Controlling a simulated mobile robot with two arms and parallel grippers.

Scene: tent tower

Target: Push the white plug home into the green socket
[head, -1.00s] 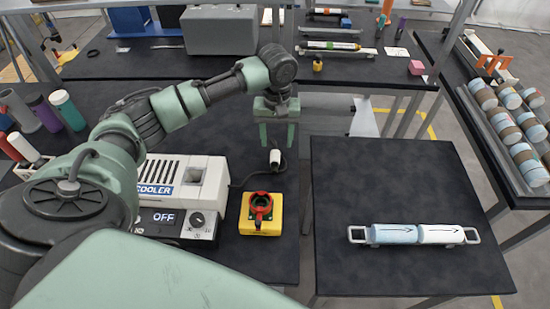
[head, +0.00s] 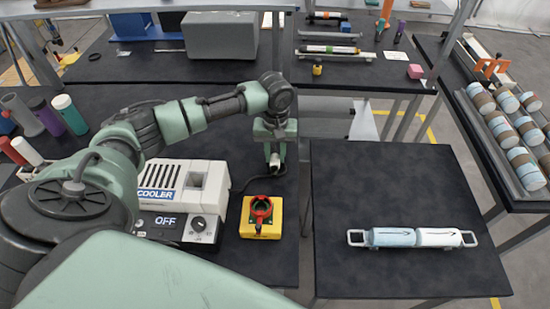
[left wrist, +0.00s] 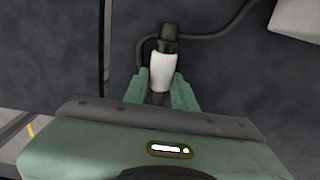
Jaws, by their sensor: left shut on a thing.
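The white plug (head: 275,162) is between the fingers of my left gripper (head: 274,156), low over the dark bench. In the left wrist view the white plug (left wrist: 162,72) has a dark end and sits between the green fingertips of the left gripper (left wrist: 163,88), which is shut on it. A dark cable (left wrist: 215,35) runs off to the right from near its dark end. I cannot make out a green socket in either view. My right gripper is out of view.
A yellow box (head: 261,229) with a red ring stands in front of the gripper. The white cooler (head: 157,183), its display reading OFF, stands to the left.

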